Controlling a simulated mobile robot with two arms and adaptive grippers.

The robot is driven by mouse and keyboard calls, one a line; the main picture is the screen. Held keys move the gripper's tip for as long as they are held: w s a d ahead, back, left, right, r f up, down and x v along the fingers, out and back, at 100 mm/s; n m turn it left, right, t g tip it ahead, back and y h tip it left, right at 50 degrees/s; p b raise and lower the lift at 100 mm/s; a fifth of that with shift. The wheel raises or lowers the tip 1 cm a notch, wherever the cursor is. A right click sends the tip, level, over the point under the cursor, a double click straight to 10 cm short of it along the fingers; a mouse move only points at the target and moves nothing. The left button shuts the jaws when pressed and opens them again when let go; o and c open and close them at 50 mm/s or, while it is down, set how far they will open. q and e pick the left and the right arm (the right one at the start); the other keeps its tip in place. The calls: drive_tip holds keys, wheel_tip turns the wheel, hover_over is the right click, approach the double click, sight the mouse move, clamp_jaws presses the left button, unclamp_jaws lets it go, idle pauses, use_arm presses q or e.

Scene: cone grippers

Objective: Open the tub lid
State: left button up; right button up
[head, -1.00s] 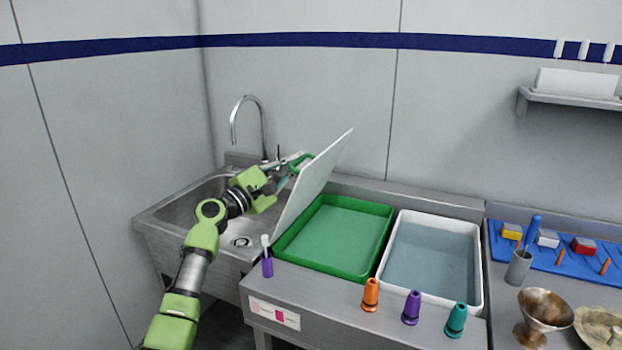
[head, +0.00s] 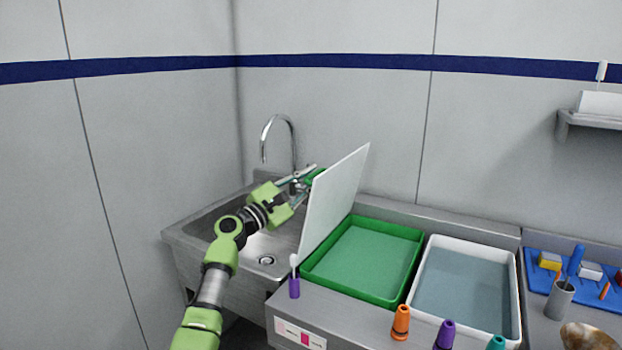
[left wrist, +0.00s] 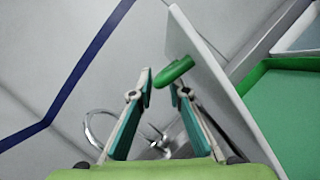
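The tub lid (head: 335,200) is a flat white panel standing steeply along the left side of the green tub (head: 408,268), leaning slightly right. The tub's inside is uncovered. A green handle (head: 317,177) is on the lid's left face; it shows in the left wrist view (left wrist: 174,71) at my fingertips. My left gripper (head: 309,182) is at the handle, left of the lid. Its fingers are parted in the left wrist view (left wrist: 162,82), with the handle's near end by the gap and no firm grip visible. My right gripper is out of view.
A metal sink (head: 262,245) with a curved faucet (head: 277,122) lies below and behind my left arm. A white water-filled tub (head: 517,295) stands right of the green one. A purple holder (head: 294,287) and an orange cone (head: 401,322) stand near the front edge.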

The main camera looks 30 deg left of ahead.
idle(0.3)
use_arm(q)
drive_tip(key=v, duration=1.2)
idle(0.3)
